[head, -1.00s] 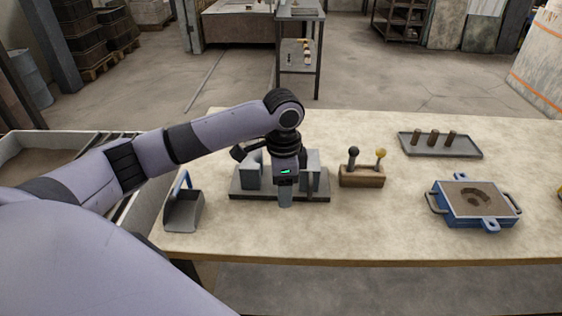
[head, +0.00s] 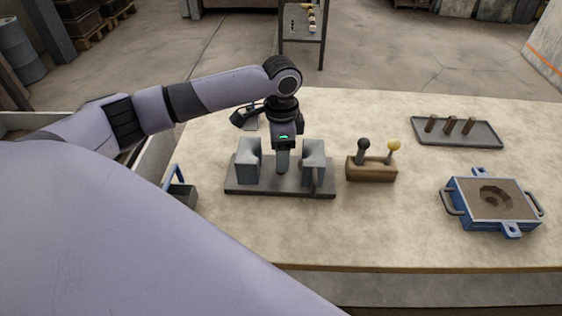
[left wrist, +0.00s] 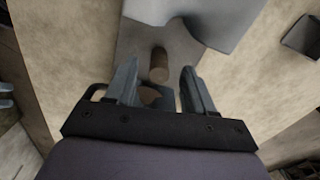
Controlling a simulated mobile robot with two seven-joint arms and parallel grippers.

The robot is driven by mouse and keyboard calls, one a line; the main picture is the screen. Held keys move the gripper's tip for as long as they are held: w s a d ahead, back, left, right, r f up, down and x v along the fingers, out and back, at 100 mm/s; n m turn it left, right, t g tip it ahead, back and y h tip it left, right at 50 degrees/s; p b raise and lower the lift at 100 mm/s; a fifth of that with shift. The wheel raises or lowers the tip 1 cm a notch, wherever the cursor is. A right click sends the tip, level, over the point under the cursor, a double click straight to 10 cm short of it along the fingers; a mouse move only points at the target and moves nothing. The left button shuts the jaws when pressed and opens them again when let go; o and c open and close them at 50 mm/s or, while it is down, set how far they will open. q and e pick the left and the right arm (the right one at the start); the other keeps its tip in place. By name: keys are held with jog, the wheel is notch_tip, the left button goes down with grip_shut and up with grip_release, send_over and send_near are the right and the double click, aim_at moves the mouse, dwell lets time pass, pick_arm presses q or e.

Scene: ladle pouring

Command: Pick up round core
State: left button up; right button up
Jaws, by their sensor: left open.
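A brown cylinder, which looks like the round core (left wrist: 159,66), stands on a grey plate in the left wrist view, beyond and between my fingertips. In the head view the grey fixture (head: 235,186) has two upright blocks, the left block (head: 248,160) and the right block (head: 313,163). My left gripper (head: 282,166) points down between these blocks and hides the core there. In the left wrist view the left gripper (left wrist: 160,82) is open, its fingers apart with nothing clasped. My right gripper is in neither view.
A wooden holder (head: 371,171) with a black-knobbed and a yellow-knobbed tool stands right of the fixture. A tray (head: 480,139) with three brown rods lies farther right. A blue sand-filled flask (head: 495,223) is at front right. A blue-handled scoop (head: 181,195) is at left.

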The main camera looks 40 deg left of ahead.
pick_arm(q)
notch_tip(320, 180, down, 3)
jog(key=shift+s+f, duration=0.1)
jog(key=shift+f, duration=0.05)
jog(key=c, duration=0.8)
notch_tip(320, 180, up, 20)
jog(key=shift+p, duration=0.35)
